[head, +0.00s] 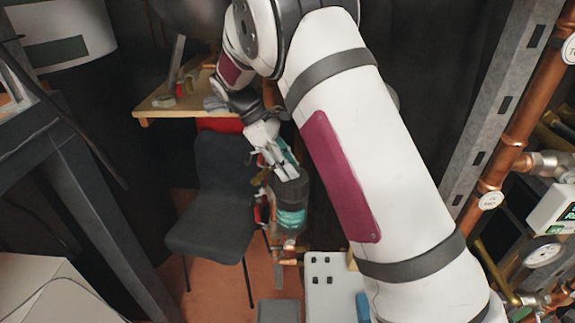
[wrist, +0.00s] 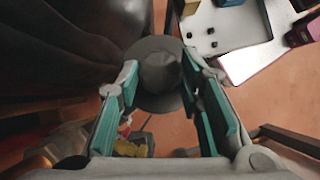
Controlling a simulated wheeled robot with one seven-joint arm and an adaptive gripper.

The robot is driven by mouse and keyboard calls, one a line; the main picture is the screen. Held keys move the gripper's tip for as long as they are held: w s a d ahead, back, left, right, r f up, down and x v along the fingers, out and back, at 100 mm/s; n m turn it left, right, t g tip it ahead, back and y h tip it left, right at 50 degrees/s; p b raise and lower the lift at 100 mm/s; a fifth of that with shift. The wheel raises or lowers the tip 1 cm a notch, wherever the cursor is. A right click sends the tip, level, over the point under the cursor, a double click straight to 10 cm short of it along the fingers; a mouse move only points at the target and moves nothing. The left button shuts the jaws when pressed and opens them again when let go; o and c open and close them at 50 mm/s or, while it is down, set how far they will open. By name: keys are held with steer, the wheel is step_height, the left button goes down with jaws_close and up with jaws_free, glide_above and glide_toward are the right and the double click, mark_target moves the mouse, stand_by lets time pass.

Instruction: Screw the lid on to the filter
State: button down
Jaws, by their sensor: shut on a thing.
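The filter (head: 291,215) is a dark upright cylinder with a teal label, standing on copper pipework in the middle of the head view. My gripper (head: 279,168) is at its top, pointing down. In the wrist view, my gripper (wrist: 160,72) has its two teal-padded fingers on either side of the dark grey round lid (wrist: 158,74), and it is shut on the lid's raised middle part. A wider dark rim shows below the lid. The lid is at the filter's top; I cannot tell whether the threads are engaged.
A dark chair (head: 215,200) stands close left of the filter. A wooden table (head: 165,107) with small items is behind. A white panel (head: 333,285) with black knobs is in front. Copper pipes (head: 515,140) and gauges line the right side.

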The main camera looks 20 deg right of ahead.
steer(key=shift+w+d+r+m+g+y+b, duration=0.15)
steer(key=shift+m+g+y+b, duration=0.15)
steer(key=shift+m, duration=0.35)
steer(key=shift+w+m+g+y+b, duration=0.1)
steer(key=shift+m+g+y+b, duration=0.2)
steer(key=shift+m, duration=0.35)
steer(key=c, duration=1)
jaws_free()
steer(key=shift+c, duration=0.2)
steer(key=shift+s, duration=0.1)
